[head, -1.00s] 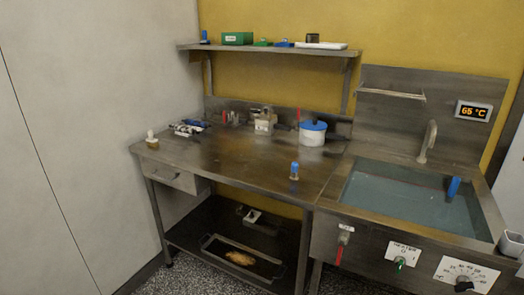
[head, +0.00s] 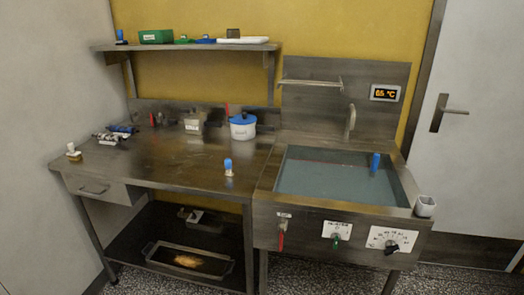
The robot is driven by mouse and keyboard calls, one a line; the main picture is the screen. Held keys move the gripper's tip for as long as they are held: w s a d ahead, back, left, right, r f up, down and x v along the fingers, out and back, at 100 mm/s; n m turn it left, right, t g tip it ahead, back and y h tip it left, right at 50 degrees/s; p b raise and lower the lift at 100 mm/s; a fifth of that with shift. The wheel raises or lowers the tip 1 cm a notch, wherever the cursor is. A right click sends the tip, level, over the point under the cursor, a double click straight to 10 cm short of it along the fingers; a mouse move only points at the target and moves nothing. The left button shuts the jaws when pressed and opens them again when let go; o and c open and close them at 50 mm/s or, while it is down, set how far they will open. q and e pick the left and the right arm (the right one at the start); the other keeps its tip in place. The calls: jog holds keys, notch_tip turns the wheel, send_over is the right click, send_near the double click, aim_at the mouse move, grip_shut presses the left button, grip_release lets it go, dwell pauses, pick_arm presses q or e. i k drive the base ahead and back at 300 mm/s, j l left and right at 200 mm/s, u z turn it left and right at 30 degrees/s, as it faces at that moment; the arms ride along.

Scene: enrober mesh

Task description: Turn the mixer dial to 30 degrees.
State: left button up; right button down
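The mixer dial is most likely the black knob (head: 391,248) on a white scale plate (head: 403,238) at the right end of the sink unit's front panel. The scale's lettering is too small to read. A second white plate (head: 337,230) with a green-tipped knob (head: 336,241) sits left of it, and a red-handled valve (head: 281,238) is further left. The water-filled basin (head: 330,177) lies above the panel. Neither of my grippers is in view.
A steel worktable (head: 165,158) with a blue-lidded pot (head: 243,127) and a blue-capped bottle (head: 228,167) stands left of the basin. A small white cup (head: 425,206) sits at the basin's right corner. Speckled floor (head: 440,277) shows in front at right. A door (head: 463,140) is at the right.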

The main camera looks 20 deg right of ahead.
aim_at(391, 248)
jog(key=k+l+z, duration=0.1)
jog(key=z, duration=1.45)
